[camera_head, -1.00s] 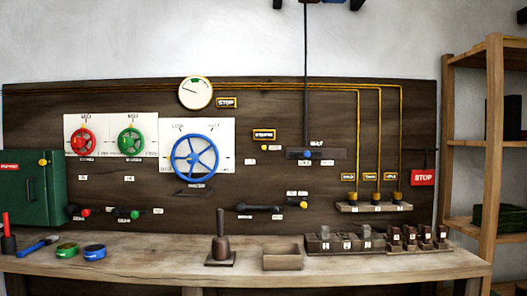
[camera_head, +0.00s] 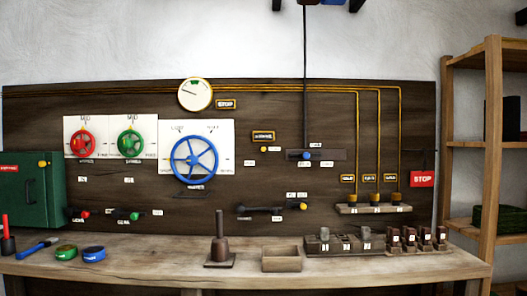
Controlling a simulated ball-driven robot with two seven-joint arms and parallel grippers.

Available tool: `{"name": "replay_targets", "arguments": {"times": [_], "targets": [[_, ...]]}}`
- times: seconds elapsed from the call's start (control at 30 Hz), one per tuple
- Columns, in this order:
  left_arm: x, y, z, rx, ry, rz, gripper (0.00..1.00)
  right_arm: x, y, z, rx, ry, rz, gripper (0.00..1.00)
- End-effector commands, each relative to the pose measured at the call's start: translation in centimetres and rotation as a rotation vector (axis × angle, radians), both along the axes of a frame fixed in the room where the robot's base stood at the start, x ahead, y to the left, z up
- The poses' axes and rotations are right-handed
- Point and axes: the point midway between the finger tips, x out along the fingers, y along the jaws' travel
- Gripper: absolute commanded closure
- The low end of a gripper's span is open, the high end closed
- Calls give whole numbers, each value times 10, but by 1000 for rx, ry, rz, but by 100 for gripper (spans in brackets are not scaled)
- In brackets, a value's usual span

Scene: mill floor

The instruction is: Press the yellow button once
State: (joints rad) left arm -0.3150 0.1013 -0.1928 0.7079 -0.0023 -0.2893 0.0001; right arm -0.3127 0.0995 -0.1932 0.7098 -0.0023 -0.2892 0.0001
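A small round yellow button (camera_head: 264,149) sits on the dark wooden wall panel, below a yellow-framed sign (camera_head: 263,135) and right of the blue handwheel. White labels lie beside and below it. Its lettering is too small to read, and I cannot tell whether it is pressed in. Other yellow parts are a ball (camera_head: 303,206) at the end of a dark lever and a knob (camera_head: 43,163) on the green box. Neither of my grippers is in view, and nothing covers the button.
The panel carries red (camera_head: 82,142), green (camera_head: 130,142) and blue (camera_head: 195,160) handwheels, a gauge (camera_head: 195,94) and a red stop sign (camera_head: 422,179). The workbench (camera_head: 140,266) below holds a dark stand (camera_head: 220,245), a wooden box (camera_head: 282,265) and several blocks. A shelf (camera_head: 488,150) stands right.

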Motion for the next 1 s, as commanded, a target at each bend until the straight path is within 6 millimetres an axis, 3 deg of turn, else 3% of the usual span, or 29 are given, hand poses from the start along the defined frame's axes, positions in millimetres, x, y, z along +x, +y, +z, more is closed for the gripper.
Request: {"name": "replay_targets", "arguments": {"times": [0.43,1.0], "targets": [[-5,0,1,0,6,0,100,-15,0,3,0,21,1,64],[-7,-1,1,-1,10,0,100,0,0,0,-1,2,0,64]]}}
